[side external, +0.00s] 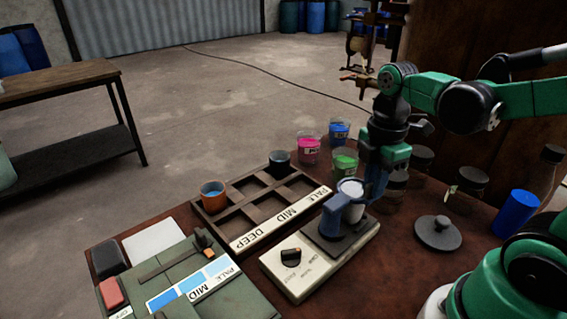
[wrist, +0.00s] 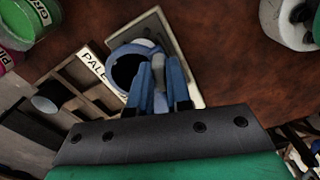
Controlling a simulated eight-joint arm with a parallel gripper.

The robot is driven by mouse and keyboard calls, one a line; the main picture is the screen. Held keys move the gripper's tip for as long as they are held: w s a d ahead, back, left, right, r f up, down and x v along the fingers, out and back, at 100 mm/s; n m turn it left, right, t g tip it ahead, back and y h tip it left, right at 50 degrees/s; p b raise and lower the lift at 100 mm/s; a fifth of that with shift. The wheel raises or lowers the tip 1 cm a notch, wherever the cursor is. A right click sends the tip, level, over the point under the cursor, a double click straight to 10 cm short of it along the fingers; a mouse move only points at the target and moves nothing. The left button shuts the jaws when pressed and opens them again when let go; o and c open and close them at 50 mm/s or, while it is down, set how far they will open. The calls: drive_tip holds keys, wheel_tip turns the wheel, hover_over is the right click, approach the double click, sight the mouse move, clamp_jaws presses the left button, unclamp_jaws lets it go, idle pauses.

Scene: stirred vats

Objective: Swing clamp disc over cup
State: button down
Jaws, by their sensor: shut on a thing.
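My gripper (side external: 374,188) comes down at the cup's right side. In the wrist view, my gripper (wrist: 160,88) is shut on a narrow grey piece, seemingly the clamp's grip. Beside the fingers a blue ring (wrist: 112,58) surrounds a dark round area. The fingers hide part of it, so I cannot tell how far the disc covers the cup.
A wooden rack (side external: 222,230) marked PALE, MID, DEEP holds an orange cup (side external: 213,194) and a dark cup (side external: 280,162). Pink (side external: 308,147), green (side external: 344,162) and blue (side external: 339,131) pots stand behind. A grey lid (side external: 438,233) and blue cylinder (side external: 515,213) lie right.

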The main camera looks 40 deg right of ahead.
sight(336, 199)
idle(0.4)
drive_tip(key=c, duration=0.8)
unclamp_jaws()
drive_tip(key=shift+r, duration=2.8)
drive_tip(key=w+a+f+m+t, duration=0.1)
drive_tip(key=m+t, duration=0.1)
drive_tip(key=m, duration=0.1)
drive_tip(key=w+a+f+m+t, duration=0.1)
drive_tip(key=m, duration=0.3)
drive_tip(key=a+m+t, duration=0.2)
drive_tip(key=m, duration=0.2)
drive_tip(key=shift+w+f+t, duration=0.3)
drive_tip(key=shift+w+f, duration=0.1)
drive_tip(key=m, duration=0.1)
drive_tip(key=a+m+t, duration=0.1)
drive_tip(key=m, duration=0.1)
drive_tip(key=shift+w+f+t, duration=0.15)
drive_tip(key=shift+w+t, duration=0.15)
drive_tip(key=shift+w, duration=0.05)
